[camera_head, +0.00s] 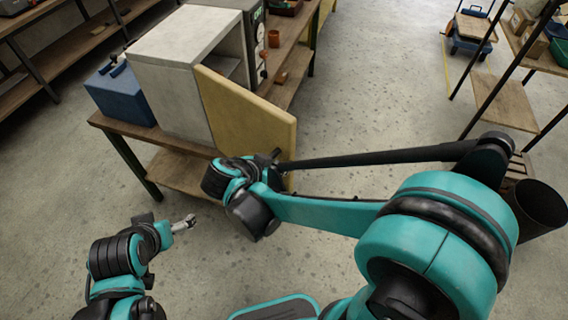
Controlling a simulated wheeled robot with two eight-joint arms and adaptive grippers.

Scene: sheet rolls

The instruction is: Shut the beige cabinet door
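The beige cabinet door (245,112) stands open, swung outward from the grey box-shaped cabinet (172,90) on the wooden workbench. Part of the cabinet's inside and a shelf show behind the door. My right gripper (276,156) is at the lower part of the door, in front of its outer face near the free edge. My arm partly hides it, and I cannot tell whether it touches the door or how its fingers stand. My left gripper (187,223) is low over the floor, left of and apart from the door, with no object visible in it; its fingers are too small to judge.
A blue box (119,94) sits on the workbench (108,124) left of the cabinet. A machine with an orange cup (273,38) beside it stands farther back. A shelf rack (505,100) and a blue cart (470,35) are at the right. The floor between is clear.

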